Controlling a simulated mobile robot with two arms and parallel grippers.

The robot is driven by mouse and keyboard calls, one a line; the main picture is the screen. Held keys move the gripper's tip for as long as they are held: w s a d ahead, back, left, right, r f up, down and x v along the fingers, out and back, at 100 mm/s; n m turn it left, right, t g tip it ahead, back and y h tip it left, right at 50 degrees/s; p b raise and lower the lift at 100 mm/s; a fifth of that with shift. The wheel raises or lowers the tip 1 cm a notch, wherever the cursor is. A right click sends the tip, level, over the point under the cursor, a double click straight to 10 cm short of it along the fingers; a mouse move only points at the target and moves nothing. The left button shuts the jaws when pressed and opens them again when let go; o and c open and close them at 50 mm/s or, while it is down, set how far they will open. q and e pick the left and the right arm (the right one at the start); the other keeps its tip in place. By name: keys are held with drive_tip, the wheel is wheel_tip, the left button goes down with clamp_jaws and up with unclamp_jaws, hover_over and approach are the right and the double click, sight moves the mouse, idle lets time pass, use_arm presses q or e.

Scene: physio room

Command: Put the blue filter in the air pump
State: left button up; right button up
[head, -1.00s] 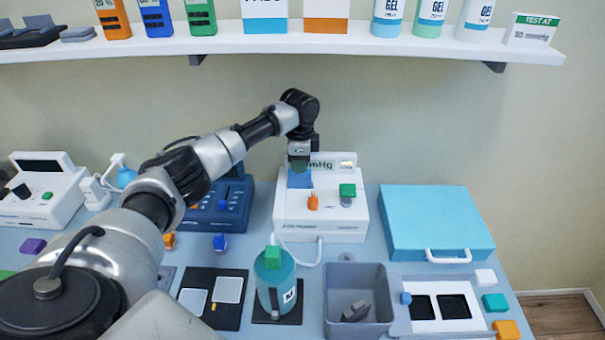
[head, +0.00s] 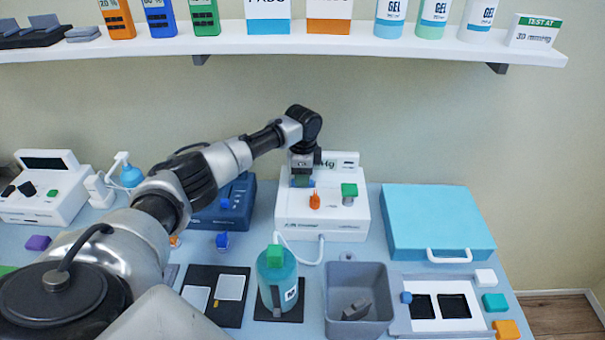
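The air pump (head: 321,224) is a white box at the back middle of the table, with an orange knob (head: 314,201) and a green-capped post on top. My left gripper (head: 302,182) points down over the pump's top left part. A little blue, likely the blue filter (head: 302,184), shows at its fingertips, low at the pump's top. The fingers are small and partly hidden, so I cannot tell whether they grip it or how deep it sits. My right gripper is not in view.
A teal bottle (head: 276,281) with a green cap and a grey bin (head: 357,308) stand in front of the pump. A light blue case (head: 435,224) lies to its right, a dark blue device (head: 229,208) to its left. A shelf (head: 300,43) runs above.

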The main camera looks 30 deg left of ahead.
use_arm(q)
wheel_tip(320, 180, up, 12)
drive_tip(key=b, duration=0.2)
drive_tip(key=shift+r+b, duration=0.2)
drive_tip(key=shift+b, duration=0.15)
